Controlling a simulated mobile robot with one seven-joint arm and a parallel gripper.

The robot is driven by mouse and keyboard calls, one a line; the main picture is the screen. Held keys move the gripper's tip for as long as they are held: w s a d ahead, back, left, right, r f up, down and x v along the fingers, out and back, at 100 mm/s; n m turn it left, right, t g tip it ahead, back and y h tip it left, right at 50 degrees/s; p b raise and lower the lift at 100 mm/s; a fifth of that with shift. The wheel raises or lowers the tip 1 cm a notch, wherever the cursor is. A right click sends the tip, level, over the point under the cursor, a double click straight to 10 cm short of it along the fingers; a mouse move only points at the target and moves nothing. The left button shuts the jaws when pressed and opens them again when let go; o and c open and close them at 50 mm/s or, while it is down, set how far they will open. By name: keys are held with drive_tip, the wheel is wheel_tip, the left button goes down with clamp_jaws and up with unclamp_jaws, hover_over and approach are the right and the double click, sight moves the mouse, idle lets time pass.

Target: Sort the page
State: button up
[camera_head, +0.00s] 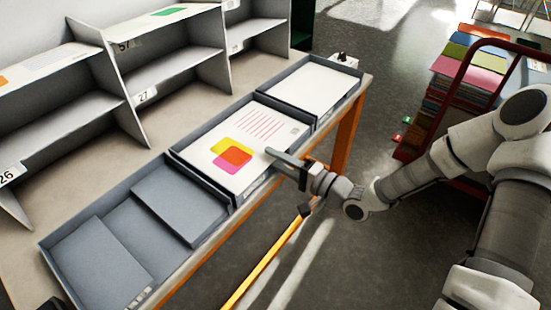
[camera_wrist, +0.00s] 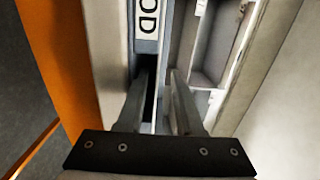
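A white page (camera_head: 240,145) with yellow, orange and pink squares and red lines lies in the middle grey tray (camera_head: 180,165). The right tray (camera_head: 312,122) holds a blank white sheet (camera_head: 305,88). The left tray (camera_head: 60,248) holds grey panels or dividers and no visible page. My gripper (camera_head: 272,154) is over the front right edge of the middle tray, beside the page. Whether the fingers touch the tray is unclear.
Grey shelves numbered 26, 27 and 57 (camera_head: 170,70) stand behind the trays; a sheet with a green patch (camera_head: 168,11) lies on top. A red cart (camera_head: 408,145) with stacked coloured papers (camera_head: 465,60) is at right. Floor (camera_head: 385,60) is clear between table and cart.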

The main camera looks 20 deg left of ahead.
drive_tip(key=shift+d, duration=0.1)
drive_tip(key=p+v, duration=0.3)
drive_tip(key=v, duration=1.4)
drive_tip(key=shift+d, duration=0.1)
